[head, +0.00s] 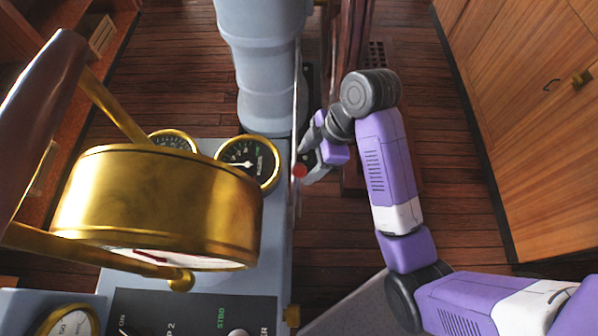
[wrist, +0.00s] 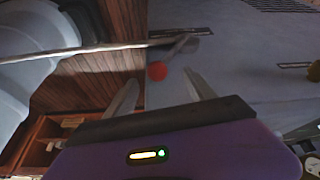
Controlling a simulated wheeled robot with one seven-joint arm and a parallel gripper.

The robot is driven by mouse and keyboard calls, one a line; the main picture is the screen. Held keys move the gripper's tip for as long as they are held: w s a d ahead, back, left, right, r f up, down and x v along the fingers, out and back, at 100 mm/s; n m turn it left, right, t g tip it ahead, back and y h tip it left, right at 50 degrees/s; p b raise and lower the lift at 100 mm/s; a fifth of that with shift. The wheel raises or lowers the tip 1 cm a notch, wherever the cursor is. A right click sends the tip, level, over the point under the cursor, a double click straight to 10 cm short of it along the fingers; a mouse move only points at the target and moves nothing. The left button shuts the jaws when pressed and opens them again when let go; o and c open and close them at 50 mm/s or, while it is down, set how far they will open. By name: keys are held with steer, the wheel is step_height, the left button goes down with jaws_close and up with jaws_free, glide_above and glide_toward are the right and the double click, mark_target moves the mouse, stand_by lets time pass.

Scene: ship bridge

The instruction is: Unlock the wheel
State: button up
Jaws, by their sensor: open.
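A small red knob (head: 299,171) sits at the right side of the grey console. In the wrist view the red knob (wrist: 157,71) shows at the end of a short grey lever (wrist: 178,46) against the grey panel. My gripper (head: 306,160) is open and empty beside the console's side, with its fingertips close to the knob. In the wrist view the knob appears between the two fingertips of my gripper (wrist: 161,80); I cannot tell whether it is between them in depth.
A thin pale rod (wrist: 90,50) crosses the wrist view near the knob. A large brass drum (head: 155,205) and round gauges (head: 248,163) are on the console at left. A grey column (head: 265,65) stands behind. Wooden cabinets (head: 530,110) line the right; floor lies between.

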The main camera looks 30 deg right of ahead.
mark_target(302, 169)
steer(key=x, duration=0.5)
steer(key=shift+a+f, duration=0.1)
steer(key=shift+f, duration=0.25)
steer(key=shift+c, duration=0.2)
jaws_close()
